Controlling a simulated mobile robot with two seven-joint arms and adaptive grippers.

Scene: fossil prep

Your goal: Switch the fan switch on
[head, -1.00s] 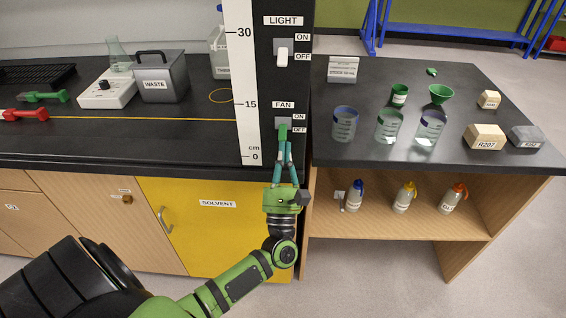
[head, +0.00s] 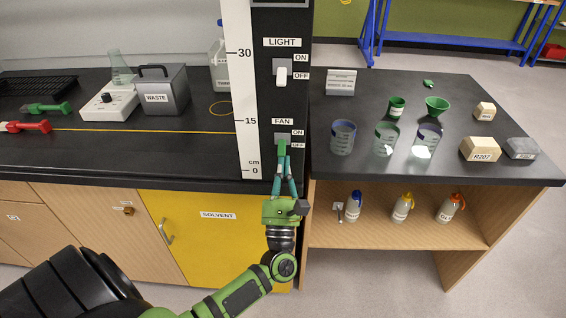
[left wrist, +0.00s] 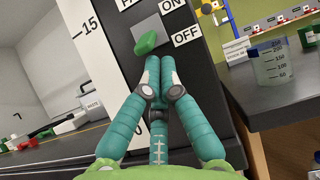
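The fan switch (head: 282,146) is on the dark upright panel, below the FAN label. Its green lever also shows in the left wrist view (left wrist: 150,42), tilted down on the OFF side of its grey plate. My left gripper (head: 284,158) is in front of the panel just below the lever. In the left wrist view the fingers (left wrist: 160,62) are closed together with nothing between them. Their tips are close under the lever; whether they touch it I cannot tell. My right gripper is not in view.
The light switch (head: 282,74) sits above on the same panel, its white lever down toward OFF. A white ruler strip (head: 243,90) runs beside it. The right bench holds beakers (head: 342,138), green funnels (head: 437,106) and a labelled R207 block (head: 480,149). A waste bin (head: 163,90) stands left.

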